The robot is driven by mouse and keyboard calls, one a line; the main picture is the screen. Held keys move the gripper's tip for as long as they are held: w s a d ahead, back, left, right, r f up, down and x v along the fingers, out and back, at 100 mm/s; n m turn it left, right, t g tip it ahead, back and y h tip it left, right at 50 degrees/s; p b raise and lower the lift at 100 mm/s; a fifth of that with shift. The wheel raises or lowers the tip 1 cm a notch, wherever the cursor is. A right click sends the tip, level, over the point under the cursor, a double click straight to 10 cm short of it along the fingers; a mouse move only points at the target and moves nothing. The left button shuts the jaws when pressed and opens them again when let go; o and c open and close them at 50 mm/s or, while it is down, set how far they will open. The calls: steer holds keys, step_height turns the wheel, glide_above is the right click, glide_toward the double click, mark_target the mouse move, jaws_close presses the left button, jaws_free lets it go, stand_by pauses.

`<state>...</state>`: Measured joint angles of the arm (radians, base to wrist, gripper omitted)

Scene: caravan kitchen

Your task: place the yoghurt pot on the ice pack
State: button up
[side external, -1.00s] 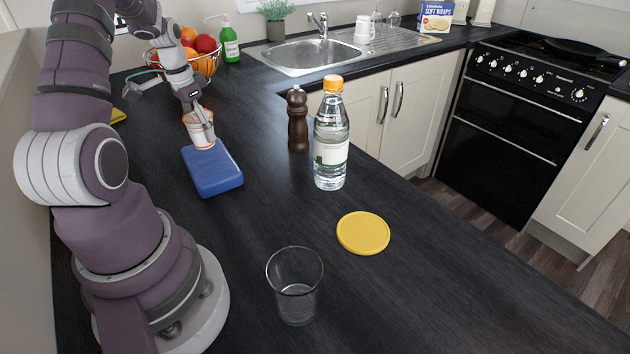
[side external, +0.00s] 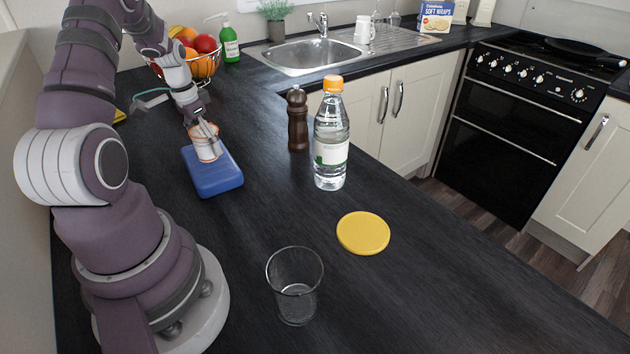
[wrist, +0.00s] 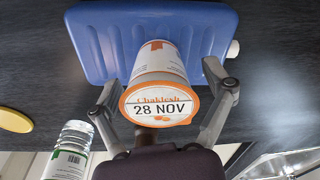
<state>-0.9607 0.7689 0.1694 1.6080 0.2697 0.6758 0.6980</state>
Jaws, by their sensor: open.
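The yoghurt pot (side external: 207,150), white and orange with a printed lid, stands on the blue ice pack (side external: 222,182), towards its far end. In the wrist view the pot (wrist: 160,62) has its lid towards the camera and the blue ice pack (wrist: 100,45) behind its base. My gripper (side external: 206,133) is open around the pot. In the wrist view the fingers of my gripper (wrist: 168,78) are on either side of it, with gaps between them and the pot's wall. The contact under the pot is hard to see.
A pepper mill (side external: 298,120) and a water bottle (side external: 331,140) stand right of the ice pack. A yellow disc (side external: 363,233) and an empty glass (side external: 295,285) are nearer. A fruit bowl (side external: 205,65) is behind. The dark worktop between ice pack and glass is clear.

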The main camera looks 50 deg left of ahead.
mark_target(202, 135)
steer(key=r, duration=0.4)
steer(key=s+r, duration=0.1)
steer(key=r, duration=0.6)
steer(key=shift+s+d+r, duration=0.1)
steer(key=shift+s+r, duration=0.05)
steer(key=shift+r, duration=0.25)
steer(key=w+d+r+m+t, duration=0.1)
steer(key=w+d+r, duration=0.2)
steer(key=d, duration=0.5)
steer(key=w+d+r+t, duration=0.1)
steer(key=w+d+r, duration=0.15)
steer(key=d, duration=0.55)
steer(key=s+d+f+m+t, duration=0.1)
steer(key=s+d, duration=0.3)
steer(key=d, duration=0.5)
steer(key=shift+s+d+t, duration=0.35)
steer(key=shift+s+t, duration=0.05)
steer(key=shift+t, duration=0.2)
